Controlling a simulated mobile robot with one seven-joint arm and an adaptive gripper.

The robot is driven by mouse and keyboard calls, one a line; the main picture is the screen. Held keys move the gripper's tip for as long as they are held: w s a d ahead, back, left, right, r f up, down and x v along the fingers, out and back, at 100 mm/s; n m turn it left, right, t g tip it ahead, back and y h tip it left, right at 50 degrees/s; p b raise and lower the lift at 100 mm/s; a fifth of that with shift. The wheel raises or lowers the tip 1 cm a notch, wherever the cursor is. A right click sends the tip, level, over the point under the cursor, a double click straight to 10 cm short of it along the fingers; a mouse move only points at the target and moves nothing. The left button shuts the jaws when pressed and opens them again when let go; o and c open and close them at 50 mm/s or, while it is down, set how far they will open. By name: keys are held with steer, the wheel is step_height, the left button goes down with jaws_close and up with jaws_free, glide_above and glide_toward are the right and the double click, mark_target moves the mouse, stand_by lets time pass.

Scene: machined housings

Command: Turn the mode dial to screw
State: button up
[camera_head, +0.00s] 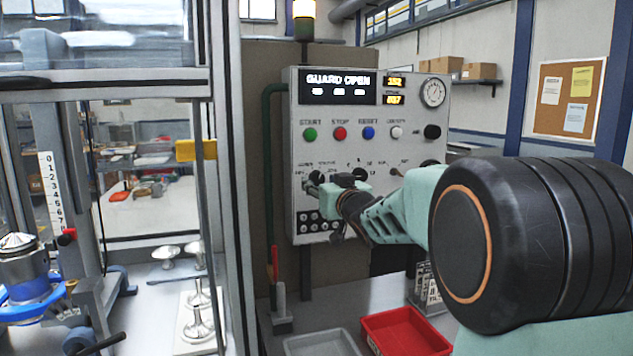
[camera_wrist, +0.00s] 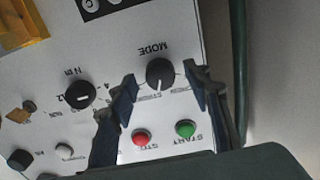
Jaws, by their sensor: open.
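The black round mode dial (camera_wrist: 160,76) sits on the pale control panel, with the word MODE upside down above it in the wrist view. In the head view my gripper (camera_head: 318,189) is at the lower left of the control panel (camera_head: 375,112) and partly hides the knobs there.
Green (camera_wrist: 185,129) and red (camera_wrist: 140,138) buttons lie close to the fingers. Another black dial (camera_wrist: 79,94) is to the left. The panel display (camera_head: 338,85) reads GUARD OPEN. A red tray (camera_head: 405,335) and grey tray (camera_head: 322,345) stand below. A guard frame (camera_head: 222,150) is left of the panel.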

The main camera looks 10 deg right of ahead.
steer(key=shift+w+a, duration=0.1)
steer(key=shift+w, duration=0.4)
steer(key=c, duration=1.2)
steer(key=shift+o, duration=0.2)
steer(key=shift+f+n+b, duration=0.1)
steer(key=shift+n+b, duration=0.2)
steer(key=shift+b, duration=0.05)
steer(key=shift+n+b, duration=0.8)
steer(key=shift+n, duration=0.2)
steer(key=shift+n+b, duration=0.8)
steer(key=shift+n, duration=0.4)
steer(key=shift+n+b, duration=0.9)
steer(key=shift+n, duration=1)
